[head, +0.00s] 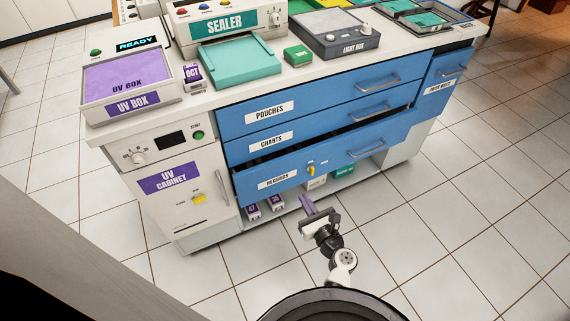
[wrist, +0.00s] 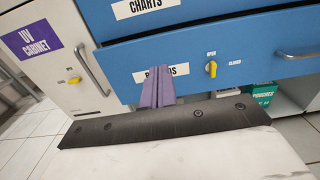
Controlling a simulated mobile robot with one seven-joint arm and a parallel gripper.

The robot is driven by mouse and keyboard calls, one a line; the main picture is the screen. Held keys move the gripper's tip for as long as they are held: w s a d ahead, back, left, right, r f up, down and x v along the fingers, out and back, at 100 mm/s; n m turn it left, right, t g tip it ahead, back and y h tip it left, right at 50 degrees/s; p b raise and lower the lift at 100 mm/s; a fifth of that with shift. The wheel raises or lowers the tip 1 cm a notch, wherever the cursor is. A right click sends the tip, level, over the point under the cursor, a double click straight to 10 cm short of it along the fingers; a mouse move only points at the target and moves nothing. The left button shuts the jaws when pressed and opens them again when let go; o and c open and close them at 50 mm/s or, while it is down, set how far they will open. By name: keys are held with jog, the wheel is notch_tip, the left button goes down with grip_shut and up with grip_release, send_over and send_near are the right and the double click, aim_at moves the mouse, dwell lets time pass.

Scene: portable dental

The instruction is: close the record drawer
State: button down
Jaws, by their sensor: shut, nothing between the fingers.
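The record drawer (head: 316,168) is the lowest blue drawer, labelled RECORDS, and stands pulled out from the cabinet, with a dark gap above its front. It has a silver bar handle (head: 367,149) on its right half and a yellow knob (head: 311,170) near the middle. In the wrist view the drawer front (wrist: 220,65) fills the middle, with the yellow knob (wrist: 211,68) right of centre. My gripper (head: 309,203) is in front of and below the drawer's lower edge in the head view. Its purple fingers (wrist: 158,86) are together, empty, and overlap the RECORDS label.
The white UV cabinet (head: 210,221) with its upright handle stands left of the drawer. Purple and green boxes (head: 344,171) sit on the open shelf below. The POUCHES drawer (head: 308,107) above looks closed. Tiled floor (head: 440,200) is clear at the right.

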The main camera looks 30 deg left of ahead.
aim_at(281, 163)
jog(key=p+x, duration=0.1)
jog(key=x, duration=1.3)
jog(key=shift+s, duration=0.1)
jog(key=shift+a, duration=0.1)
jog(key=b+x, duration=0.1)
jog(key=x, duration=0.2)
jog(key=shift+w+a+b, duration=0.3)
jog(key=shift+w+a, duration=0.2)
jog(key=shift+a, duration=0.05)
jog(key=shift+r, duration=0.35)
